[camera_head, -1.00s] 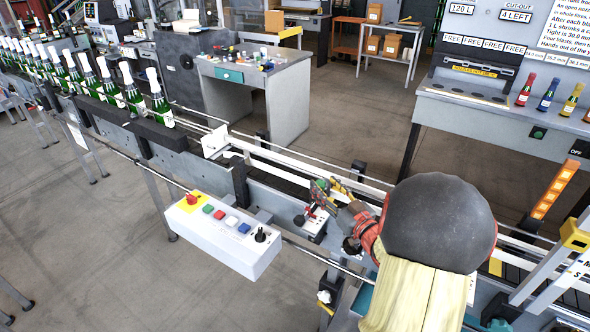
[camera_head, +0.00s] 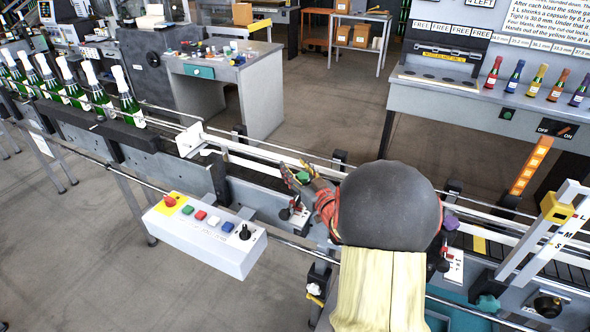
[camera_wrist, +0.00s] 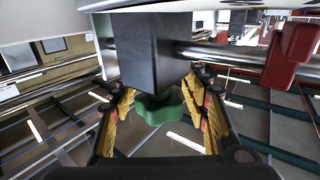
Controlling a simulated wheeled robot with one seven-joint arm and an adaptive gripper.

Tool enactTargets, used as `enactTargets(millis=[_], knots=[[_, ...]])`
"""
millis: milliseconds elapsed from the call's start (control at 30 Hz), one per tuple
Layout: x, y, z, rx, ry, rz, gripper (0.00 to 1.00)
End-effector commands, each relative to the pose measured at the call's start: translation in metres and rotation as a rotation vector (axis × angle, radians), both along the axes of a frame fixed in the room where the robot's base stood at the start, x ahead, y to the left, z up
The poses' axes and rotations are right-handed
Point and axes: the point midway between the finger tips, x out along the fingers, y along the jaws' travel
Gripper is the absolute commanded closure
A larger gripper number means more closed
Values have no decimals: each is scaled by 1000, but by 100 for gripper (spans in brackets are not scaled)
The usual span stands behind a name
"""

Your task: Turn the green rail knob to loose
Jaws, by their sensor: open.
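The green knob (camera_wrist: 160,108) shows in the wrist view, under a dark square block (camera_wrist: 150,50). My gripper (camera_wrist: 159,90) is open, with its yellow-padded fingers on either side of the knob. I cannot tell whether they touch it. In the head view my gripper (camera_head: 301,174) is at the conveyor's near side, with a green part (camera_head: 303,177) between its fingers. My dark round arm link hides the conveyor behind it. Another green knob (camera_head: 488,302) sits low at the right. I cannot read any knob's setting.
A white control box (camera_head: 205,235) with coloured buttons juts out left of my gripper. Guide rails (camera_head: 270,152) run along the conveyor. Green bottles (camera_head: 129,98) stand on it at the left. A metal rail (camera_wrist: 230,55) crosses close behind the block.

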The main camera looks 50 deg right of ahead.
Motion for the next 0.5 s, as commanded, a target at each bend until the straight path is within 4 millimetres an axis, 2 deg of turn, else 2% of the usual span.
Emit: enactTargets(millis=[267, 500], knots=[[2, 0, 1, 0, -1, 0, 54], [2, 0, 1, -1, -1, 1, 68]])
